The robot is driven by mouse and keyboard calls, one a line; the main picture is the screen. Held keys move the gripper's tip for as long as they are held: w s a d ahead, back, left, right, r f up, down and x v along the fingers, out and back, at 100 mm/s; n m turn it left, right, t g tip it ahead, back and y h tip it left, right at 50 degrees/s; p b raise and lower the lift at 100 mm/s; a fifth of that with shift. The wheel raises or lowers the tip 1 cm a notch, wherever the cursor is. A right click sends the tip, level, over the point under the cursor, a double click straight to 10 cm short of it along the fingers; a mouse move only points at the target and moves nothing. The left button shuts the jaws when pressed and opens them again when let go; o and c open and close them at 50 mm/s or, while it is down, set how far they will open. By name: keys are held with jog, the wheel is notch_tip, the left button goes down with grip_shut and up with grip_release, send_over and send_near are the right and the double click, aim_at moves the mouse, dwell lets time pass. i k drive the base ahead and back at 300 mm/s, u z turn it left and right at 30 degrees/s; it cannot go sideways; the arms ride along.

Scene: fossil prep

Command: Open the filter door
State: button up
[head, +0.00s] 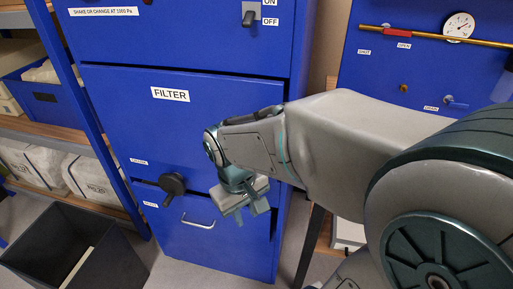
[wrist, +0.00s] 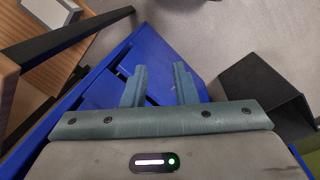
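The filter door (head: 130,115) is a blue panel labelled FILTER on the front of a blue cabinet in the head view. A thin dark line runs along its top edge; I cannot tell whether it is latched. A black knob (head: 172,183) sits at its lower left, beside small labels too small to read surely. My gripper (head: 249,211) points down in front of the cabinet, right of the knob and apart from it. In the wrist view my gripper (wrist: 159,76) has its two fingers apart with nothing between them. The arm hides part of the door's right side.
A silver handle (head: 198,222) is on the lower blue panel, left of my gripper. A dark open bin (head: 110,262) stands on the floor at the lower left, also in the wrist view (wrist: 262,95). Shelves with bags (head: 95,180) stand at left. A gauge panel (head: 365,75) is at right.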

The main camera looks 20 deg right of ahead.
aim_at(161, 115)
jog(key=u, duration=1.95)
jog(key=k, duration=0.9)
jog(key=z, duration=1.95)
